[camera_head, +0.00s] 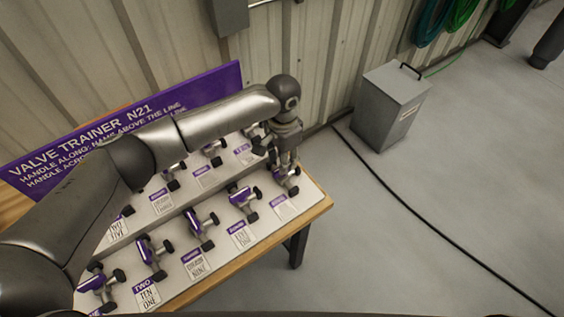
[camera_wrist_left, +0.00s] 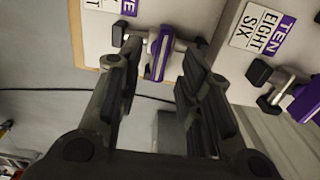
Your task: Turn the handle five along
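The valve trainer is a pale two-step board (camera_head: 222,240) on a wooden bench, with purple handles on short pipes with black ends. My left gripper (camera_head: 287,170) points down at the front row's far right valve, beside the FIVE label (camera_head: 282,207). In the left wrist view, my left gripper (camera_wrist_left: 158,68) is open, its fingers on either side of a purple handle (camera_wrist_left: 157,55). The handle lies across its pipe, beside a label ending in "VE" (camera_wrist_left: 128,6). Contact between fingers and handle cannot be told. My right gripper is not in view.
The neighbouring front valve (camera_head: 243,198) is close on the left. The back row valve labelled TEN (camera_wrist_left: 262,30) is near in the left wrist view. A purple sign (camera_head: 205,90) stands behind. A grey metal box (camera_head: 388,110) and black cable (camera_head: 420,215) are on the floor right.

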